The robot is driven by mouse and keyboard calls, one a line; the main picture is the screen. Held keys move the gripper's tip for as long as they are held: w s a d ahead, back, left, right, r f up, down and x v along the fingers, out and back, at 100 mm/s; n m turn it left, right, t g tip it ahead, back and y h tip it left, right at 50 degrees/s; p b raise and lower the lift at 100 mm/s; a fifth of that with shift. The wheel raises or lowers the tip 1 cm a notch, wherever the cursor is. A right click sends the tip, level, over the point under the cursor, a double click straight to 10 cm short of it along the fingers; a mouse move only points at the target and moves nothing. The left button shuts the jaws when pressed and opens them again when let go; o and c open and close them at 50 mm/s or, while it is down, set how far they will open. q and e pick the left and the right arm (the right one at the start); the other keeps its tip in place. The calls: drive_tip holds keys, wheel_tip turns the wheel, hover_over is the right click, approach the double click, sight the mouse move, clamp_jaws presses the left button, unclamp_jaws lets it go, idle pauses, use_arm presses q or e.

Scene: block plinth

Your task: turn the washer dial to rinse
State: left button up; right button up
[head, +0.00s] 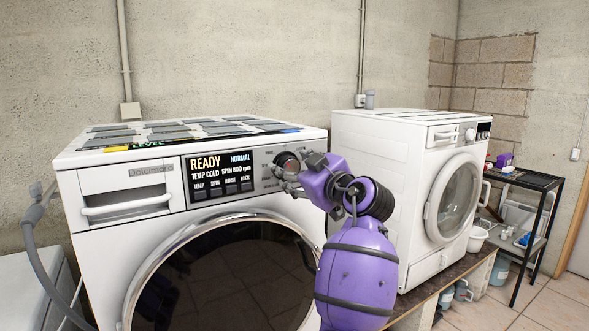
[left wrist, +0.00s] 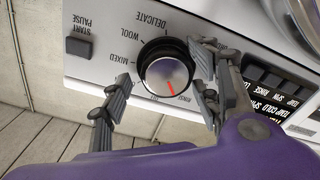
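The washer dial (head: 289,161) is a round knob with a dark rim on the front panel of the left washer (head: 95,215). In the left wrist view the dial (left wrist: 164,70) has a silver face, and its red mark points down and slightly right, near a partly hidden label that seems to read RINSE. My left gripper (head: 296,174) is at the dial. Its fingers in the left wrist view (left wrist: 163,72) are spread on either side of the knob. The right-hand finger is close to the rim; I cannot tell if it touches. The left-hand finger stands apart. My right gripper is not in view.
The washer display (head: 220,175) reads READY and NORMAL. A START PAUSE button (left wrist: 78,47) sits beside the dial in the left wrist view. The round washer door (head: 225,280) is below. A second white machine (head: 385,160) and a black shelf (head: 528,180) stand to the right.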

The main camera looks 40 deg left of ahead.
use_arm(q)
drive_tip(key=shift+s+f, duration=0.1)
drive_tip(key=shift+f, duration=0.05)
drive_tip(key=shift+s+d, duration=0.15)
drive_tip(key=shift+d, duration=0.25)
drive_tip(key=v, duration=1.1)
